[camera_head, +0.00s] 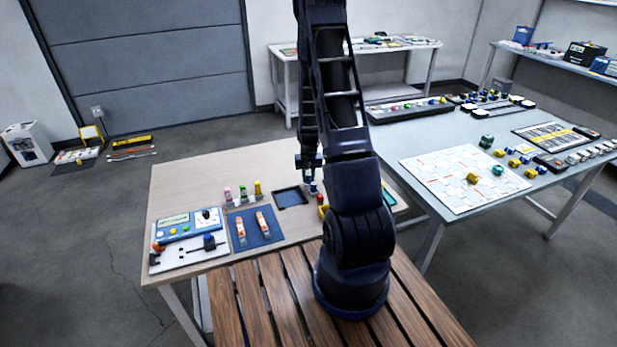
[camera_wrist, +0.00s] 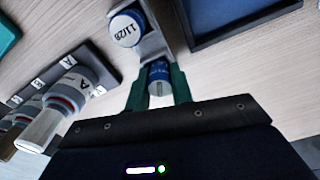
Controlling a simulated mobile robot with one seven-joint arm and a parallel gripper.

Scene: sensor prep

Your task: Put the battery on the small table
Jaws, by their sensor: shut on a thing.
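In the wrist view, my gripper (camera_wrist: 158,90) is shut with its green fingers on either side of a small blue cylinder (camera_wrist: 158,72), which looks like the battery. In the head view, my gripper (camera_head: 310,168) is low over the light wood-topped table (camera_head: 175,185), with a small blue thing (camera_head: 313,188) beneath it. I cannot tell whether the cylinder touches the surface under it. A round white-topped piece marked 11/28 (camera_wrist: 127,28) is close beyond the fingers. Which table counts as the small one is not clear from the views.
A square dark tray (camera_head: 277,198) lies left of my gripper. Several coloured bottles (camera_head: 242,191) and a blue mat (camera_head: 240,242) with orange-white items are farther left. A small red piece (camera_head: 320,198) is close by. A grey-blue table (camera_head: 400,135) is at right.

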